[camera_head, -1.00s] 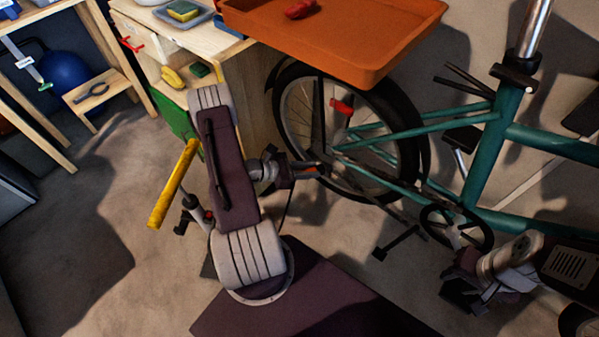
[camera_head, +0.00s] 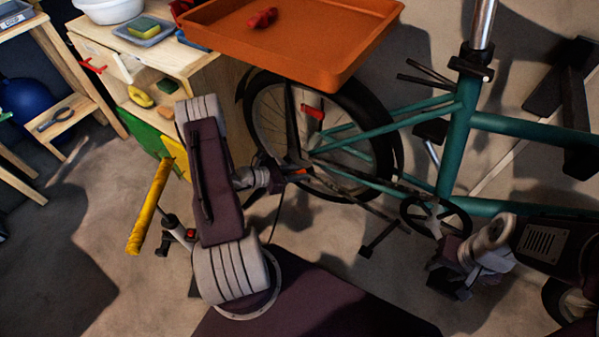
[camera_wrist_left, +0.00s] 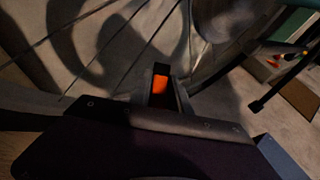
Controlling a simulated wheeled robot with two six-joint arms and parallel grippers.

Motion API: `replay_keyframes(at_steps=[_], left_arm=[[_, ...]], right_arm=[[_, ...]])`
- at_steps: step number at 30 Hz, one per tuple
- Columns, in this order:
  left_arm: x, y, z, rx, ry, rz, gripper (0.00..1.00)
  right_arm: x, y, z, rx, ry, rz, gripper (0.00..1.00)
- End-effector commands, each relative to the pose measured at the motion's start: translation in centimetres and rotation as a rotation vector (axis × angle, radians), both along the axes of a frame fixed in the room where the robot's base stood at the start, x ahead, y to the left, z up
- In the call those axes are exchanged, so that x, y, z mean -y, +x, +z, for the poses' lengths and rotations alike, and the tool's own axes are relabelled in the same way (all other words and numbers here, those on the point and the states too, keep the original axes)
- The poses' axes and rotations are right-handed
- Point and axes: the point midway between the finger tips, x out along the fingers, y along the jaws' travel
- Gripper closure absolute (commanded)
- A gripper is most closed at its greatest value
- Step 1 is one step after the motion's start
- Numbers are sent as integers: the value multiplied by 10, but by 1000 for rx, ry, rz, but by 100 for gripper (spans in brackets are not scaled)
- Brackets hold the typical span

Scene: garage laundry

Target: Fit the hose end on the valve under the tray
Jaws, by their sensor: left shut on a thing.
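The orange tray (camera_head: 290,45) juts out at the top centre, with a small red object (camera_head: 262,18) on it. Below it, in front of the bicycle wheel, is a red-handled fitting (camera_head: 313,111), which looks like the valve. My left gripper (camera_head: 290,175) is shut on a small orange piece (camera_head: 299,171), apparently the hose end, below and left of the fitting, apart from it. The orange piece (camera_wrist_left: 160,84) also shows between the fingers in the left wrist view. A thin dark line hangs below this gripper. My right gripper (camera_head: 452,284) is low at right; its fingers are unclear.
A teal bicycle (camera_head: 455,150) stands behind, its wheel, pedals and frame close to both grippers. A wooden cabinet (camera_head: 210,85) is left of the tray. A yellow bar (camera_head: 150,205) is left of my left arm. Bare floor lies at lower left.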

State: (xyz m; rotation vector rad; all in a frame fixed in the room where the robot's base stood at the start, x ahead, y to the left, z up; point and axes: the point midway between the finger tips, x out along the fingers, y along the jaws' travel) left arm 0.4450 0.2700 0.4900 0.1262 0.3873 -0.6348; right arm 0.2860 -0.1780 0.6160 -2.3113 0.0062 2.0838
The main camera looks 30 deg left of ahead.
Motion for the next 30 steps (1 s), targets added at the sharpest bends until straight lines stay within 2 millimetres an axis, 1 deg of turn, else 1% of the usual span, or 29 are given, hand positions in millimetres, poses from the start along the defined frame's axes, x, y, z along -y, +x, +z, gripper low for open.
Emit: replay_keyframes(at_steps=[30], left_arm=[[0,0,-35,1,1,0,100]], right_arm=[[0,0,-27,0,0,0,64]])
